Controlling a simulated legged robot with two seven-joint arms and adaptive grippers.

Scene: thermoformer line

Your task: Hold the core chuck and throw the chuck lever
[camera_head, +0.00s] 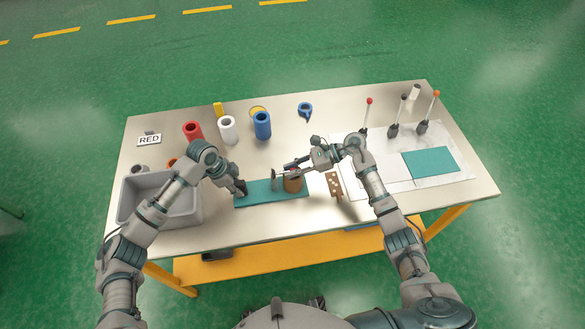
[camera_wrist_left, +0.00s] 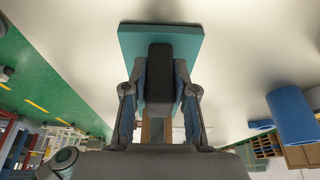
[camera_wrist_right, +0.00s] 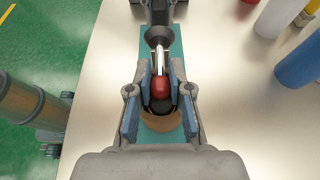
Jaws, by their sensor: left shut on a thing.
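The core chuck has a teal base plate (camera_head: 258,197) on the table, with a dark upright block at its left end. My left gripper (camera_head: 240,187) is shut on that black block (camera_wrist_left: 160,75), seen between its fingers in the left wrist view. The chuck lever has a silver rod (camera_wrist_right: 160,60) and a red knob (camera_wrist_right: 160,88). My right gripper (camera_wrist_right: 160,100) has its fingers on either side of the knob, with slight gaps visible, so it looks open. A brown cylinder (camera_head: 293,184) stands at the plate's right end, partly hidden below the knob in the right wrist view.
A grey bin (camera_head: 160,212) stands at the left. Red (camera_head: 192,131), white (camera_head: 228,130) and blue (camera_head: 262,125) rolls stand behind. A brown holed plate (camera_head: 334,186) lies right of the chuck. Several upright levers and a teal sheet (camera_head: 430,163) are farther right.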

